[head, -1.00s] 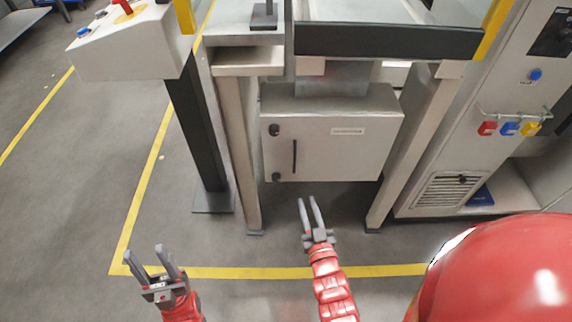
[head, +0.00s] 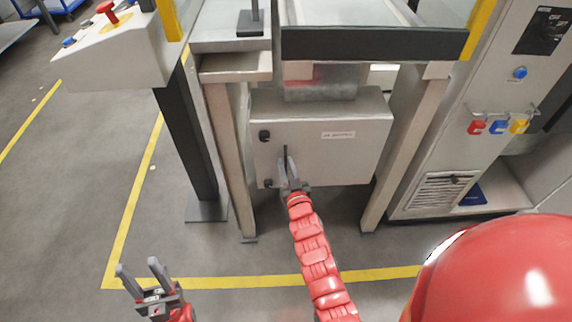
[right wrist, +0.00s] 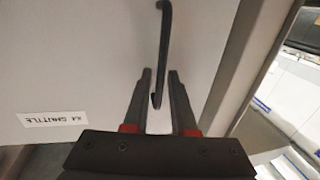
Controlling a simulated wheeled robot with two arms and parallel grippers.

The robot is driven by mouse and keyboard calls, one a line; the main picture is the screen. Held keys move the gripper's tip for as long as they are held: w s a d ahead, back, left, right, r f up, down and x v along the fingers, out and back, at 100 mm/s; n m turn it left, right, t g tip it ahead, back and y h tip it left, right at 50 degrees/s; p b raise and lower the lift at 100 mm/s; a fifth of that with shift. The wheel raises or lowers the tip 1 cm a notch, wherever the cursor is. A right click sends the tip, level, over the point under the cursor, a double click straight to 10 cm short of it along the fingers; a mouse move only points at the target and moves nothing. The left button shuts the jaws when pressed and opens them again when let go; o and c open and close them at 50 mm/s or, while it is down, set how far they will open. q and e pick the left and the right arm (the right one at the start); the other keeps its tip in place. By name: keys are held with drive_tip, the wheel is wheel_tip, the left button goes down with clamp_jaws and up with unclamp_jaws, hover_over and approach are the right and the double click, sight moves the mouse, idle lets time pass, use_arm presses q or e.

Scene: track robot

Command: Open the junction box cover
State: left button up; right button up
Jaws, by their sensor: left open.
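The junction box (head: 350,155) is a light grey metal box under the bench, with its front cover closed. Its dark bar handle (head: 285,150) stands on the left part of the cover. In the right wrist view the handle (right wrist: 164,45) hangs with one end between my fingertips. My right gripper (head: 286,162) is at the cover, open, with a finger on each side of the handle's end; the right wrist view shows these fingers (right wrist: 160,80) apart. My left gripper (head: 137,266) is open and empty, low over the floor at the left.
Bench legs (head: 226,150) (head: 405,145) stand on both sides of the box. Two dark knobs (head: 265,136) sit at the cover's left edge. A cabinet (head: 470,90) with coloured padlocks stands right. A control console (head: 110,45) stands left. Floor in front is clear.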

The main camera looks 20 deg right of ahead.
drive_tip(key=shift+w, duration=0.25)
clamp_jaws()
idle(1.4)
